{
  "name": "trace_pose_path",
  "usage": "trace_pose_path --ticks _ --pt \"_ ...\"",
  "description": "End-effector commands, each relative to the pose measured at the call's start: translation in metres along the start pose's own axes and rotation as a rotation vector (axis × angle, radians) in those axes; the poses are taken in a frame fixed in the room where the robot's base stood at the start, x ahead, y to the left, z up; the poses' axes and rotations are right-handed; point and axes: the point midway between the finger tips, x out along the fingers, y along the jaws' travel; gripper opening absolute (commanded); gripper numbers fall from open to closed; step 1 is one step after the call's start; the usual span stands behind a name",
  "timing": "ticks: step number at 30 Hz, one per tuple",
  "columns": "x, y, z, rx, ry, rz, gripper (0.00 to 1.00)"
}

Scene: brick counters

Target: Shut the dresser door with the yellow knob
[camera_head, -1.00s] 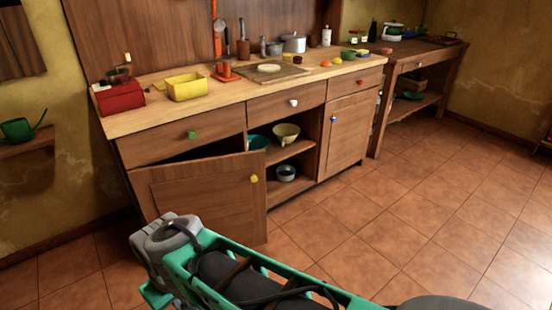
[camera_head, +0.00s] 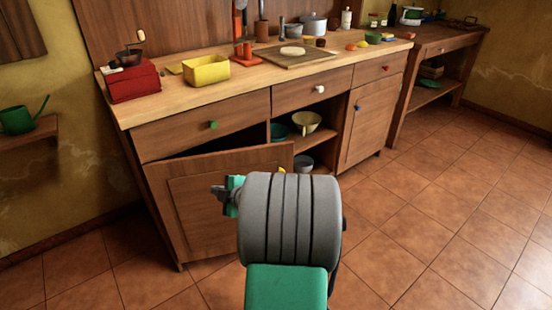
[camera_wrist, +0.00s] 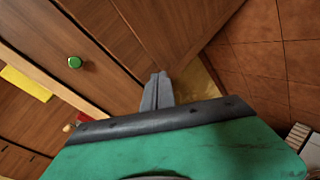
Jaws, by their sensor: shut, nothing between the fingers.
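The dresser door (camera_head: 225,215) with the yellow knob (camera_head: 282,170) stands ajar at the left of the counter. A dark gap shows between its top edge and the drawer above. My arm hides the door's lower right part, and the knob only just shows above it. My gripper (camera_head: 217,191) is in front of the door's panel, mostly hidden by my arm. In the wrist view its grey fingers (camera_wrist: 157,88) are together and empty, against a background of brown wood. I cannot tell whether they touch the door. The yellow knob does not show in the wrist view.
The drawer with the green knob (camera_head: 213,125) is above the door. Bowls (camera_head: 305,122) stand on the open shelves to the right. A yellow bin (camera_head: 205,71) and a red box (camera_head: 134,82) stand on the countertop. The tiled floor (camera_head: 430,215) at right is clear.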

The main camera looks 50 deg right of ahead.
Motion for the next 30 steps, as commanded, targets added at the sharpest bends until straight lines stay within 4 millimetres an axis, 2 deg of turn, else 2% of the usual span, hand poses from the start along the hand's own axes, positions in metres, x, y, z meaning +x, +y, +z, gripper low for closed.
trace_pose_path --ticks 1,3,6,8,10,14,30 --pt "-0.007 0.011 0.054 -0.065 -0.046 0.132 0.0" --pt "-0.031 0.033 0.11 -0.185 -0.134 0.307 0.0" --pt "-0.069 0.05 0.167 -0.302 -0.277 0.47 0.0" --pt "-0.085 0.054 0.186 -0.341 -0.339 0.52 0.0" --pt "-0.093 0.058 0.196 -0.367 -0.375 0.548 0.0" --pt "-0.085 0.067 0.2 -0.376 -0.382 0.552 0.0" --pt "0.002 0.128 0.226 -0.375 -0.379 0.551 0.0"
